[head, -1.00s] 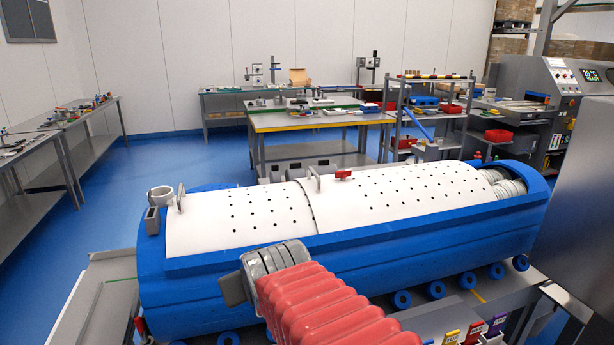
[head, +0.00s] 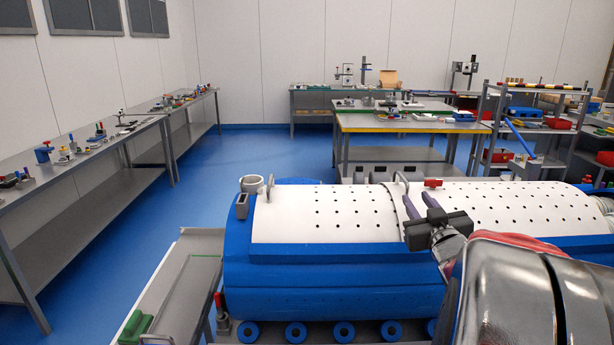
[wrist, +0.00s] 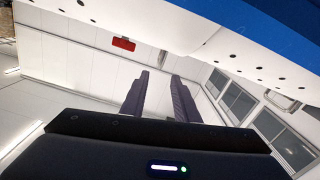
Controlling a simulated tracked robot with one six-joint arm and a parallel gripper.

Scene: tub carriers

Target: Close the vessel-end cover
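The blue tub (head: 330,270) carries two white perforated curved covers. The left cover (head: 325,228) has a grey upright handle (head: 270,186) at its left end. The right cover (head: 520,205) has a grey handle (head: 402,178) near its left edge, beside a red knob (head: 433,183). I cannot tell which one is the vessel-end cover. My gripper (head: 417,195) is above the seam between the covers, near that handle. Its fingers are apart with nothing between them. In the wrist view the gripper (wrist: 159,76) is also open, with perforated white cover surface (wrist: 240,65) above it.
White ribbed rolls (head: 606,206) show past the right cover. A grey ring holder (head: 250,185) stands at the tub's left end. A green block (head: 135,328) lies on the side ledge.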

